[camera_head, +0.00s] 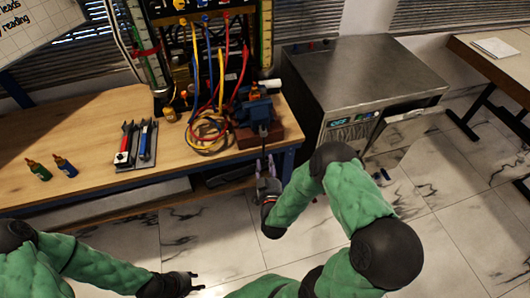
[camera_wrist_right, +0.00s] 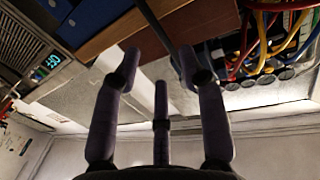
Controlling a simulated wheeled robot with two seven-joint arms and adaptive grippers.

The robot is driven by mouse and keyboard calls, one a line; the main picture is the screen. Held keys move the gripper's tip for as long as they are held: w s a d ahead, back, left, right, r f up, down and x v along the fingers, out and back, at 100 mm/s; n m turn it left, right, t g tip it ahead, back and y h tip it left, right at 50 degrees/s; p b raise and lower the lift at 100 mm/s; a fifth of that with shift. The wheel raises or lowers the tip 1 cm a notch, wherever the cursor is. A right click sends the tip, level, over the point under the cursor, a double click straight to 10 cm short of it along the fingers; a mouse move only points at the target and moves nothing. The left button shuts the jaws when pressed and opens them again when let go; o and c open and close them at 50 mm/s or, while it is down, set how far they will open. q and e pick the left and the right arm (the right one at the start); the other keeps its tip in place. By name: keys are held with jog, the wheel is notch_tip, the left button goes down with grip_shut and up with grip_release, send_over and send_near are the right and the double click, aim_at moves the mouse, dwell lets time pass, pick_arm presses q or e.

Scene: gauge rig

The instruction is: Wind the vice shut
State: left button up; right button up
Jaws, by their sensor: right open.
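The dark blue vice (camera_head: 258,110) stands on a brown block (camera_head: 285,133) at the right end of the workbench. In the right wrist view a dark thin rod (camera_wrist_right: 154,24) runs from the top edge to between the fingers; it appears to be the vice's handle bar. My right gripper (camera_head: 266,163) is below and in front of the vice. Its fingers (camera_wrist_right: 157,68) are spread, with the rod's end near the gap; I cannot tell whether they touch it. My left gripper (camera_head: 196,281) is low over the floor, away from the bench, with fingers apart and empty.
Coloured cables (camera_head: 210,128) lie coiled left of the vice and run up to a panel. A tray of tools (camera_head: 137,145) and two small bottles (camera_head: 65,165) are on the bench (camera_head: 85,125). A metal appliance (camera_head: 355,80) with an open door stands close to the right.

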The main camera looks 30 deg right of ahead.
jog(key=b+x, duration=0.1)
jog(key=x, duration=0.5)
jog(key=shift+w, duration=0.4)
jog(key=shift+d, duration=0.15)
grip_shut()
